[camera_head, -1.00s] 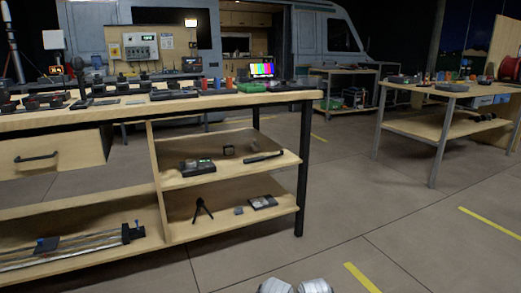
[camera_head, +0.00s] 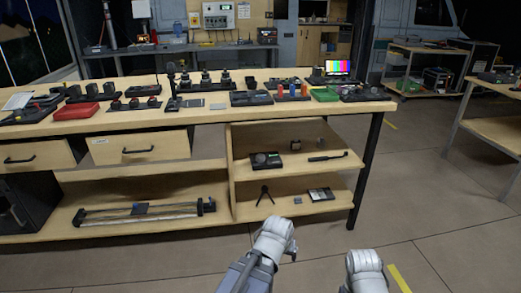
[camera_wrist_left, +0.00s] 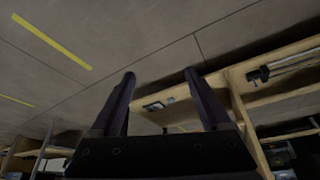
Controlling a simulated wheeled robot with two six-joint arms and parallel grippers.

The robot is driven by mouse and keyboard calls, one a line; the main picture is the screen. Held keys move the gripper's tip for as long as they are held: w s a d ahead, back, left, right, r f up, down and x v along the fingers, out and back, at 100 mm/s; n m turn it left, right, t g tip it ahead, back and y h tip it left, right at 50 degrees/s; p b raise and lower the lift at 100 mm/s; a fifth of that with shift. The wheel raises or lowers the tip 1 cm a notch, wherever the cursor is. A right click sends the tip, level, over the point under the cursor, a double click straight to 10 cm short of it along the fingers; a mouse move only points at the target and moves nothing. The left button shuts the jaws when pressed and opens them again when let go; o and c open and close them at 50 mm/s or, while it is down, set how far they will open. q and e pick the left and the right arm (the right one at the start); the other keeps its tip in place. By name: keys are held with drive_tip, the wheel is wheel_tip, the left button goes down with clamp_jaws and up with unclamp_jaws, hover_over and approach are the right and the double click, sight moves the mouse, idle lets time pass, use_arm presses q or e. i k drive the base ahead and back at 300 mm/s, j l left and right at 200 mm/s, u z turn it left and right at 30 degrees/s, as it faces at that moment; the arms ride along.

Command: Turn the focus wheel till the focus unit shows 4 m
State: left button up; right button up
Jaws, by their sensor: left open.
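I cannot pick out the focus wheel or the focus unit for certain. In the head view, a dark unit with a round top part (camera_head: 265,160) lies on the bench's upper shelf; any marking on it is too small to read. My left arm shows at the bottom of the head view. My right gripper's fingers are not visible.
The long wooden bench (camera_head: 218,117) carries many small devices, a red box (camera_head: 76,111), a green box (camera_head: 325,95) and a colour-bar screen (camera_head: 338,67). A tripod (camera_head: 264,196) and a slider rail (camera_head: 145,211) lie on lower shelves. Floor at the front right is free.

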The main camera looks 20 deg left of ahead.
sight(259, 158)
drive_tip(key=i+j+u, duration=0.1)
drive_tip(key=i+u, duration=0.2)
drive_tip(key=i, duration=0.55)
drive_tip(key=i+u, duration=0.25)
drive_tip(key=i, duration=0.6)
